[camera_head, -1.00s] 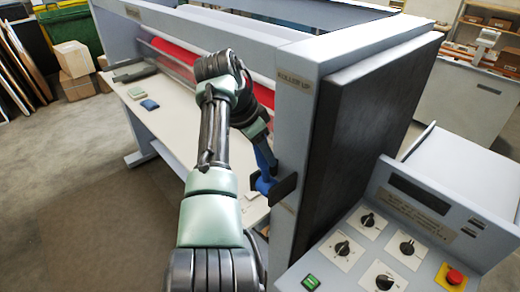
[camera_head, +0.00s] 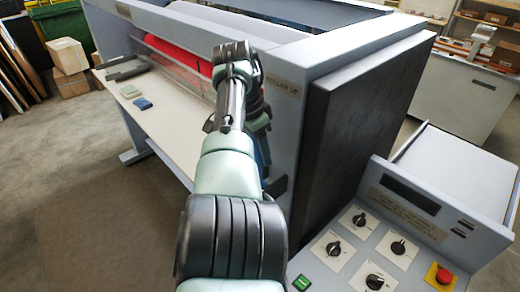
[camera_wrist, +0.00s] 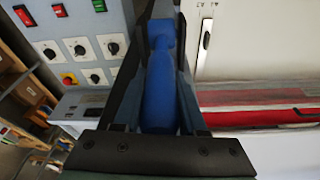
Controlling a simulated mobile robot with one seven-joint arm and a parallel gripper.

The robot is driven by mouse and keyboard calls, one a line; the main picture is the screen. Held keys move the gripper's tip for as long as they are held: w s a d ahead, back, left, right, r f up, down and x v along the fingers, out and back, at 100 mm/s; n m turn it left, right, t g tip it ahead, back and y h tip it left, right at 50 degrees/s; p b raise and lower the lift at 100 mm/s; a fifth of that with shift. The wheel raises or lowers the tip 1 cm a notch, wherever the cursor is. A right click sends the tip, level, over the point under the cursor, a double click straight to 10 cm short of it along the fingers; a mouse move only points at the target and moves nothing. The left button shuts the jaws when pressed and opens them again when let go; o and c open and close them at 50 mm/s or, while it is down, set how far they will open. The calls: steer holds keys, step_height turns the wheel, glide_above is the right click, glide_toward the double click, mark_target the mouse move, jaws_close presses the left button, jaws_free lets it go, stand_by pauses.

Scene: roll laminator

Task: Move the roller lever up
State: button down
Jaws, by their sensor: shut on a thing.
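The roller lever (camera_wrist: 160,90) has a blue grip, which fills the middle of the wrist view. My gripper (camera_wrist: 160,70) has one dark finger on each side of this grip and is shut on it. In the head view only a sliver of blue (camera_head: 262,150) shows beside my arm at the machine's front post. My arm hides the rest of the lever and most of my gripper there. The lever's exact angle cannot be told.
The grey laminator post (camera_head: 284,130) carries a "ROLLER UP" label (camera_head: 283,86). A control panel (camera_head: 365,245) with knobs and a red button (camera_head: 444,276) stands at right. A red roll (camera_head: 180,52) lies behind my arm. Small pads (camera_head: 142,103) rest on the pale table.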

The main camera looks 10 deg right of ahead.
steer(key=shift+d, duration=0.1)
steer(key=shift+c, duration=2.3)
jaws_free()
steer(key=shift+d, duration=0.1)
steer(key=shift+a+r+b, duration=0.2)
steer(key=shift+r+b, duration=0.2)
steer(key=shift+r, duration=0.05)
steer(key=b+v, duration=0.1)
steer(key=v, duration=1.1)
steer(key=shift+b, duration=0.4)
steer(key=shift+d, duration=0.1)
